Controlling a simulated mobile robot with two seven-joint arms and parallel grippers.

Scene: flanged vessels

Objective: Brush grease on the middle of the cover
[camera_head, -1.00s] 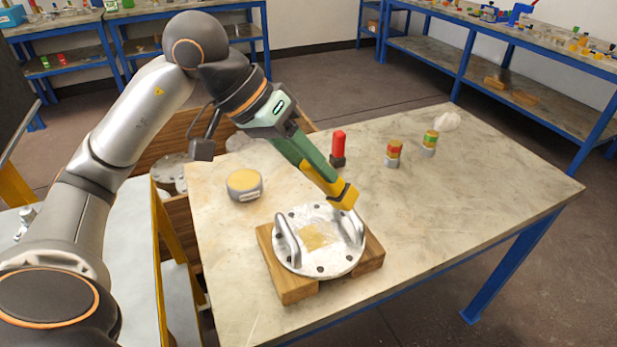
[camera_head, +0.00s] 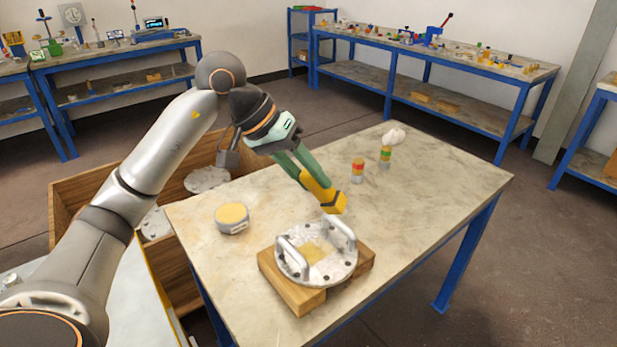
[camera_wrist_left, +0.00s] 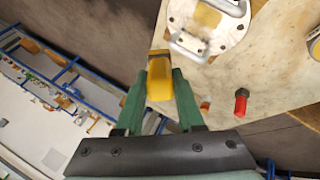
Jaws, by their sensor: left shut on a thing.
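The cover (camera_head: 292,268) is a round grey metal disc with two raised handles and bolt holes around its rim. A yellowish square grease patch (camera_head: 313,251) lies on its middle. In the left wrist view the cover (camera_wrist_left: 190,18) is at the top. My left gripper (camera_head: 308,180) is shut on a yellow brush-like tool (camera_head: 328,198), held above the cover's far edge, apart from the grease patch. The tool also shows between the green fingers in the left wrist view (camera_wrist_left: 159,82). A round tin with a yellow top (camera_head: 232,214) stands left of the cover. My right gripper is out of view.
Wooden blocks (camera_head: 290,293) support the cover on the table (camera_head: 420,190). A red-topped piece (camera_wrist_left: 241,103) stands on the table. A wooden crate (camera_head: 85,210) holds metal discs at left.

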